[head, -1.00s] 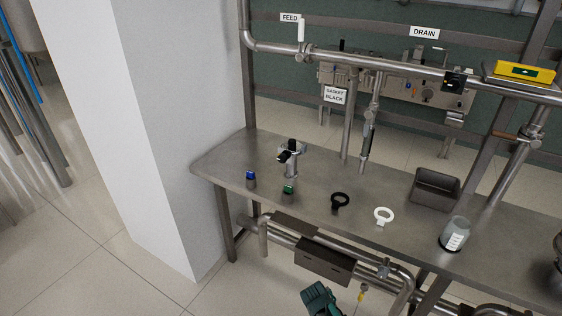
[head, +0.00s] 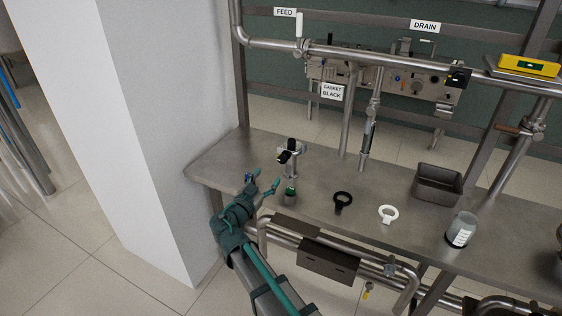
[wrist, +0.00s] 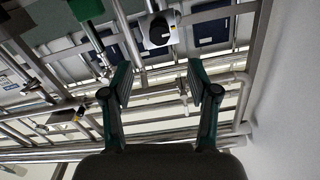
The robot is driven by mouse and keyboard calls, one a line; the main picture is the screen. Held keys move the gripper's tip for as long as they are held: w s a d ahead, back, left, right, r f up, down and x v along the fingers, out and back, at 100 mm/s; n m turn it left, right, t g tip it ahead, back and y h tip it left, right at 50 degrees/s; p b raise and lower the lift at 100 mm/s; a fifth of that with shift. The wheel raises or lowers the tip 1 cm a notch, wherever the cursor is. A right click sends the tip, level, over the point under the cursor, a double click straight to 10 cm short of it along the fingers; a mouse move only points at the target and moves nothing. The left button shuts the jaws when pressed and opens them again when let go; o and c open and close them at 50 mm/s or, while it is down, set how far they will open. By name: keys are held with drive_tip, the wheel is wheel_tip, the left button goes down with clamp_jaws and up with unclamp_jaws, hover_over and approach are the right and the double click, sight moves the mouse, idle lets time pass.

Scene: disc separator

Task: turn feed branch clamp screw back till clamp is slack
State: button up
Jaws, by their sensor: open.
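A short metal pipe fitting with a clamp and dark knob (head: 288,155) stands upright on the left part of the table. I cannot make out its screw clearly, nor confirm that it is the feed branch clamp. A pale block with a dark round face (wrist: 158,30) shows beyond the fingertips.
A black ring (head: 342,201), a white ring (head: 388,214), a metal bin (head: 438,185) and a jar (head: 461,230) lie further right. A white column (head: 170,120) is left.

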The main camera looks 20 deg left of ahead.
sight(281, 161)
drive_tip(key=w+p, duration=0.1)
drive_tip(key=w, duration=0.2)
drive_tip(key=w+p, duration=0.1)
drive_tip(key=w, duration=0.3)
drive_tip(key=w+d+p, duration=0.1)
drive_tip(key=w, duration=0.2)
drive_tip(key=shift+w+f, duration=0.1)
drive_tip(key=shift+w, duration=0.3)
clamp_jaws()
